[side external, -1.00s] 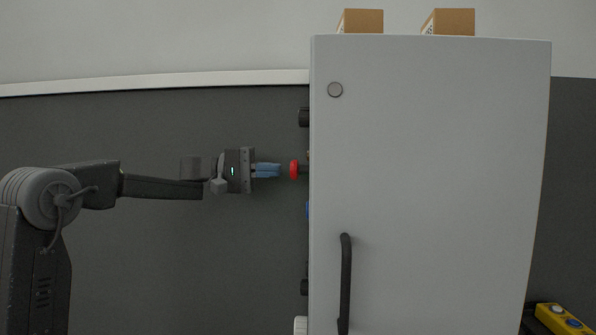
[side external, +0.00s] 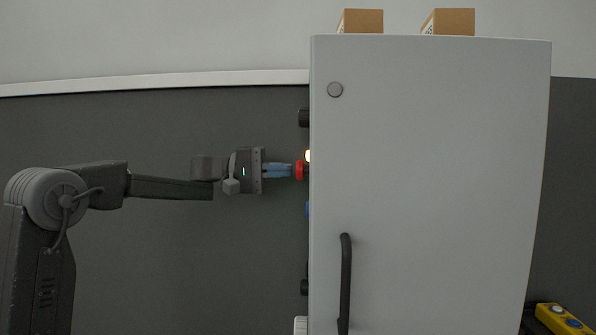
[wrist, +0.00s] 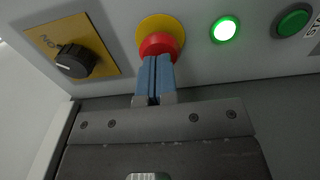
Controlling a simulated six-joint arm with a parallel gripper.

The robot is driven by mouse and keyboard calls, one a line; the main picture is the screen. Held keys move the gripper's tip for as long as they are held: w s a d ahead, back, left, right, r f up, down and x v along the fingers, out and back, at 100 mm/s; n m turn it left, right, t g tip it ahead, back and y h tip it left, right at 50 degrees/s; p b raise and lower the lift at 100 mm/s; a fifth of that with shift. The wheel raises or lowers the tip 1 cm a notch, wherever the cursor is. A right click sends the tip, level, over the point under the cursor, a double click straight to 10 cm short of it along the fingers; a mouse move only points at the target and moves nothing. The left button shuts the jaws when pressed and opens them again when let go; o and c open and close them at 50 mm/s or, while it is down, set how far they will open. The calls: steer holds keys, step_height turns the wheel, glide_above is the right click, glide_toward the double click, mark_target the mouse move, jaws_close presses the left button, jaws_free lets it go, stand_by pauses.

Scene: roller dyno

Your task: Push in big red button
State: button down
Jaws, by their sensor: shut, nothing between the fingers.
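The big red button (side external: 300,170) sticks out from the left face of the grey cabinet in the side view. In the wrist view the red button (wrist: 158,44) sits on a round yellow plate (wrist: 174,25). My gripper (side external: 291,170) is shut, with nothing between its blue fingers. In the wrist view the fingertips (wrist: 157,62) are at the lower part of the red button and hide some of it. They appear to touch its front.
A lit green lamp (wrist: 224,30) and a green button (wrist: 292,21) are right of the red button. A black rotary knob (wrist: 74,61) on a yellow plate is to its left. The cabinet (side external: 430,170) has a black door handle (side external: 345,283).

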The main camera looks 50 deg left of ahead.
steer(key=v, duration=0.7)
stand_by(0.4)
steer(key=shift+d, duration=0.1)
steer(key=s+d+f+m+g+y, duration=0.25)
steer(key=s+d+f, duration=0.2)
steer(key=d, duration=0.35)
steer(key=s+d+f+m+g+y, duration=0.1)
steer(key=s+d+f+g+y, duration=0.1)
steer(key=s+d+f+g, duration=0.45)
steer(key=s+d+f+m+t+y, duration=0.1)
steer(key=s+d+f+m+y, duration=0.1)
steer(key=s+f+m+y, duration=0.3)
steer(key=s+f+y, duration=0.3)
steer(key=s+f, duration=0.3)
steer(key=f, duration=0.1)
steer(key=shift+s+d+t, duration=0.25)
steer(key=shift+d+t, duration=0.1)
steer(key=shift+t, duration=0.05)
steer(key=c, duration=1.8)
jaws_free()
steer(key=shift+m, duration=0.25)
